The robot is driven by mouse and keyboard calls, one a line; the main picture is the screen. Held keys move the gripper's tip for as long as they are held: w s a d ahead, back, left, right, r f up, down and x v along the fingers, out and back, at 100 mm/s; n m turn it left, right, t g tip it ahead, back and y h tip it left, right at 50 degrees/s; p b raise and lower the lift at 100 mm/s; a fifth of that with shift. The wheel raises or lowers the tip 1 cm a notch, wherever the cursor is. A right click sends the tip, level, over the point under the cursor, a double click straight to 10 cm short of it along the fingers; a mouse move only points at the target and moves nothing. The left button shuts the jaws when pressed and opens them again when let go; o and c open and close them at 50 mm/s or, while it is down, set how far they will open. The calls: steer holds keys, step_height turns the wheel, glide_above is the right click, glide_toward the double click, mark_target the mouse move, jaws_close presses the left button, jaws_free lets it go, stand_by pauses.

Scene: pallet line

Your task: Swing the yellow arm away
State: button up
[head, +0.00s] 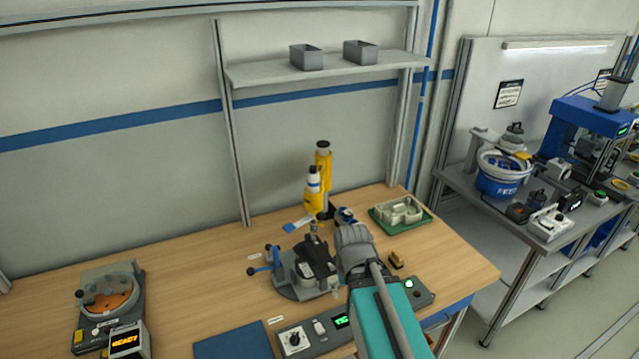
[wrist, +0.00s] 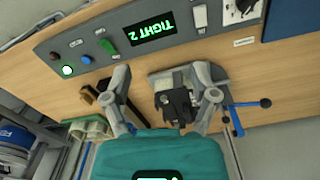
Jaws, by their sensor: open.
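A tall yellow upright piece (head: 323,160) with a dark top and dark foot stands at the back of the wooden bench in the head view. It is the likeliest yellow arm, but I cannot tell for certain. A yellow bottle (head: 313,200) stands in front of it and hides part of it. My gripper (head: 345,217) is close in front and to the right of them, above the bench. In the wrist view my gripper (wrist: 162,70) has its fingers apart, with a black clamp fixture (wrist: 176,106) seen between them. The yellow piece is not visible there.
A control box (head: 292,339) with a green display lies in front. A green tray (head: 400,214) is to the right, a gauge device (head: 108,295) far left. The bench's left middle is clear.

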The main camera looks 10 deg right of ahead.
steer(key=m+t+h+b, duration=0.8)
steer(key=t+h+b, duration=0.3)
steer(key=h+b, duration=0.35)
glide_toward(321, 216)
steer(key=v, duration=0.3)
steer(key=shift+w+a+f+y, duration=0.15)
steer(key=shift+f+y, duration=0.1)
steer(key=shift+f, duration=0.15)
steer(key=shift+w, duration=0.1)
steer(key=x, duration=1.3)
steer(key=shift+w+d, duration=0.25)
